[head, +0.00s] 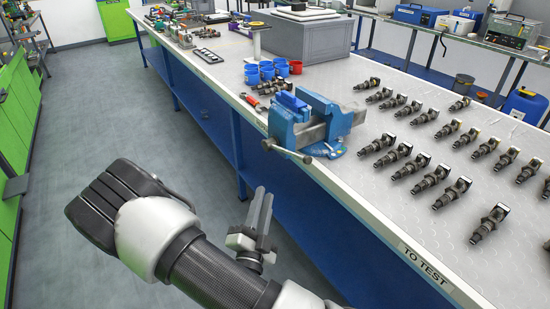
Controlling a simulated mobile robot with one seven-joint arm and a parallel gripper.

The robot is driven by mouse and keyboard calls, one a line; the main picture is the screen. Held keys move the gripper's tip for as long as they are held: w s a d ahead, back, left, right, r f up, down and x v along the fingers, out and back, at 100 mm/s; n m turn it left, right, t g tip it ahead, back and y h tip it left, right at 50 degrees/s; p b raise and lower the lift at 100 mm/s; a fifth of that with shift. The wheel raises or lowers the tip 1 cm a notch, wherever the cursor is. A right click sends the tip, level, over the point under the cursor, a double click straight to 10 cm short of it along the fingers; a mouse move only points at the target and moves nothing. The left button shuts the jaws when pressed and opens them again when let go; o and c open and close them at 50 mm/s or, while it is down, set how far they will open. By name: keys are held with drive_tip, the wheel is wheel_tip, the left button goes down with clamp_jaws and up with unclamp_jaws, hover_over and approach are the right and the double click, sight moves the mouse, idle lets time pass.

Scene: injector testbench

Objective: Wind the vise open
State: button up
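The blue vise (345,119) is mounted at the near edge of the long workbench. Its grey metal parts show between the blue sections. The vise's handle bar (287,152) sticks out at the front, past the bench edge, and lies roughly crosswise with a slight tilt. The jaw gap is hard to make out from this angle. My gripper (264,191) is over the floor beside the bench, lower in the picture than the handle and apart from it. Its two fingers point up in the picture and look close together. I see nothing between them, but their spacing is unclear.
Several injectors (440,188) lie in rows on the bench right of the vise. Red and blue cups (252,77), red-handled pliers (254,103) and a grey box (300,38) are behind it. The bench edge (390,228) runs close to my arm. The floor at left is clear.

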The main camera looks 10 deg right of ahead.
sight(284, 151)
drive_tip(key=x, duration=1.5)
drive_tip(key=shift+w+d, duration=0.2)
drive_tip(key=shift+w, duration=0.15)
clamp_jaws()
